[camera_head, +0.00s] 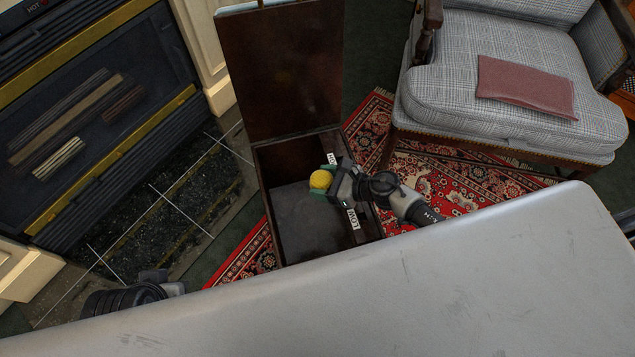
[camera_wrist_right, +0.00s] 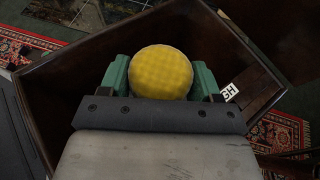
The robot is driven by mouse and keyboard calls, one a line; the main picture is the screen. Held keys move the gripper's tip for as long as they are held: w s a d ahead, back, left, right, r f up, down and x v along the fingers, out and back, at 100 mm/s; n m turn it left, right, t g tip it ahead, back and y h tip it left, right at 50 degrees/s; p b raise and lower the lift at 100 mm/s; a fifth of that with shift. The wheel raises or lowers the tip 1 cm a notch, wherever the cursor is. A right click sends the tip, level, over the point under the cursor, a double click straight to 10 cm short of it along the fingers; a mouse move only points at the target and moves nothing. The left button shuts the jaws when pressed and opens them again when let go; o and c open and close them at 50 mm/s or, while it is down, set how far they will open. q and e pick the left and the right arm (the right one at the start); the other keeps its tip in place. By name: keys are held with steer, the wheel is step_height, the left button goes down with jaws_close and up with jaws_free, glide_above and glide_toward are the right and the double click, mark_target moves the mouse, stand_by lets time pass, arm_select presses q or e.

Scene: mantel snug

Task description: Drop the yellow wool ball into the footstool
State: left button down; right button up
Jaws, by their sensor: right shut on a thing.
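The yellow wool ball (camera_head: 321,180) is held between the green fingertips of my right gripper (camera_head: 328,182), which is shut on it. The ball also shows in the right wrist view (camera_wrist_right: 161,73), between the two green fingers. The footstool (camera_head: 258,190) is a dark wooden box with its lid (camera_head: 283,75) standing open at the back. Ball and gripper are over the box's open inside, toward its right side. The box floor looks grey and bare where visible. My left arm (camera_head: 135,297) shows only in part at the lower left; its fingertips are hidden.
A patterned red rug (camera_head: 455,185) lies under and right of the footstool. A fireplace (camera_head: 95,110) with a dark tiled hearth (camera_head: 185,195) is at the left.

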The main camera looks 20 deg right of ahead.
steer(key=o, duration=1)
steer(key=p+v, duration=0.1)
steer(key=v, duration=0.9)
steer(key=shift+s+d+r, duration=0.15)
steer(key=shift+s+d, duration=0.1)
steer(key=shift+d, duration=0.05)
